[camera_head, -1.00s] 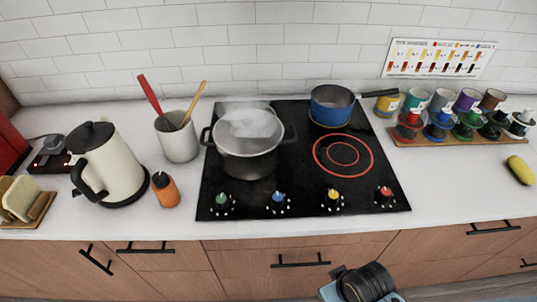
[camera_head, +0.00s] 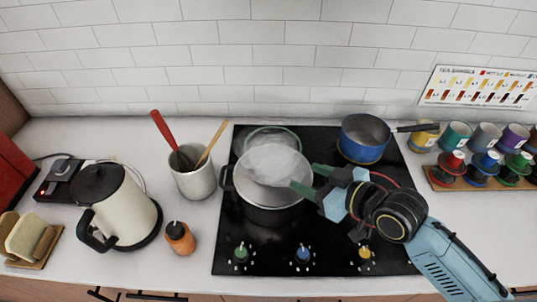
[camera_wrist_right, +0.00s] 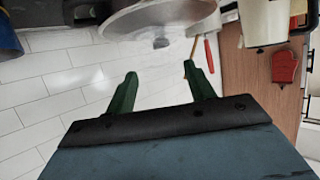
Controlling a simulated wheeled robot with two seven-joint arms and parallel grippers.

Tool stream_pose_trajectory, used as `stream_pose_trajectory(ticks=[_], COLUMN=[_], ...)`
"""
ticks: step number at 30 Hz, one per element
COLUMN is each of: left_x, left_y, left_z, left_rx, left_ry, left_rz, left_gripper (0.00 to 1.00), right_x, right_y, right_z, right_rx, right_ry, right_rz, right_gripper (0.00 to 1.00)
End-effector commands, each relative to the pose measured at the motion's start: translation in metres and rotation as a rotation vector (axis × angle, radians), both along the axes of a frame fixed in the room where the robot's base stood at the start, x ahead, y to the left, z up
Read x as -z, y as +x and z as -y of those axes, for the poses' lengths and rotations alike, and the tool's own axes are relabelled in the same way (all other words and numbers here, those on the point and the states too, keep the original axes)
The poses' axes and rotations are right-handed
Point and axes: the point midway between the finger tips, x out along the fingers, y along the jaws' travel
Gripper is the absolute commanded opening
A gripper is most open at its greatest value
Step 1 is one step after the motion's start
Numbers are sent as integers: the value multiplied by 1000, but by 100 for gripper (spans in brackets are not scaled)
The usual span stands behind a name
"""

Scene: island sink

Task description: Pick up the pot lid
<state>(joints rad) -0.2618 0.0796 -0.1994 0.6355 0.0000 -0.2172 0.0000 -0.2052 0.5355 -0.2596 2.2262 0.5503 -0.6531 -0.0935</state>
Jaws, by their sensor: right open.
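Whitish steam fills the top of the pot. My right gripper (camera_head: 311,179) is open and empty, with green fingers over the pot's right rim, in front and to the right of the lid. In the right wrist view its fingers (camera_wrist_right: 160,72) are spread with nothing between them. A grey round rim shows beyond them, but I cannot tell whether it is pot or lid. My left gripper is not in view.
A blue saucepan (camera_head: 362,138) stands at the cooktop's back right, close to my right arm. The tiled wall (camera_head: 290,75) rises behind.

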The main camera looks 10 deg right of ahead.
Motion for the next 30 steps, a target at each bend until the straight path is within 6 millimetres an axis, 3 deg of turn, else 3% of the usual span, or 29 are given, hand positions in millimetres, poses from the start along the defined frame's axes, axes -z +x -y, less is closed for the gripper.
stream_pose_trajectory(ticks=[2,9,11,14,22,30], left_x=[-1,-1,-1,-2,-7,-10], left_y=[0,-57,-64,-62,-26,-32], left_z=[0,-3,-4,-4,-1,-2], left_rx=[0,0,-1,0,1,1], left_ry=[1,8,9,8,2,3], left_rz=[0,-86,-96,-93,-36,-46], left_gripper=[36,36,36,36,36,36], right_x=[3,20,24,28,35,48], right_y=[7,43,50,58,74,99], right_z=[-5,-29,-33,-38,-48,-63], right_rx=[0,0,1,0,0,1], right_ry=[4,4,3,1,2,2], right_rz=[1,1,1,0,0,-1], right_gripper=[54,54,54,54,54,54])
